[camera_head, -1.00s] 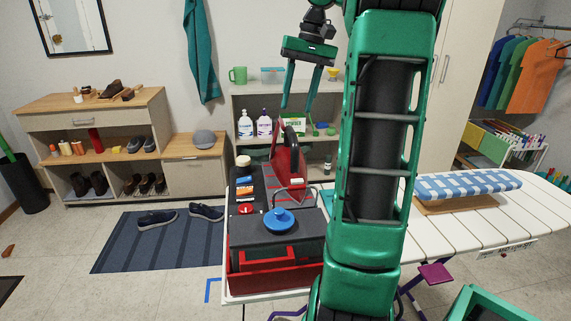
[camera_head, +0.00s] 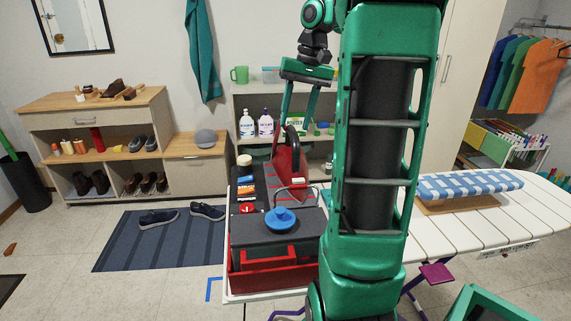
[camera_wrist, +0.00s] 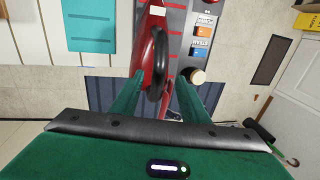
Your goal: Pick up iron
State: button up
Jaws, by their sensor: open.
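My gripper (camera_head: 294,127) is open, pointing down, at the height of the iron's upper part in the head view. In the wrist view the iron (camera_wrist: 147,82) and its black handle (camera_wrist: 159,62) lie between my two spread green fingers (camera_wrist: 157,95). I cannot tell whether a finger touches it. The fingertips are partly hard to make out against the iron in the head view.
A dark tray with red box (camera_head: 276,280) and blue-lidded pot-like knob (camera_head: 281,218) sits in front of the iron. The ironing board (camera_head: 470,228) extends right with a blue checked sleeve board (camera_head: 470,184). A shelf with bottles (camera_head: 246,126) stands behind.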

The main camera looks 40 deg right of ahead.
aim_at(293, 129)
jog(key=shift+w+a+f, duration=0.1)
jog(key=shift+w+f, duration=0.05)
jog(key=shift+f, duration=0.75)
jog(key=shift+w+a+f, duration=0.1)
jog(key=shift+f, duration=0.75)
jog(key=shift+w+a+f, duration=0.1)
jog(key=shift+w+f, duration=0.05)
jog(key=shift+f, duration=0.75)
grip_shut()
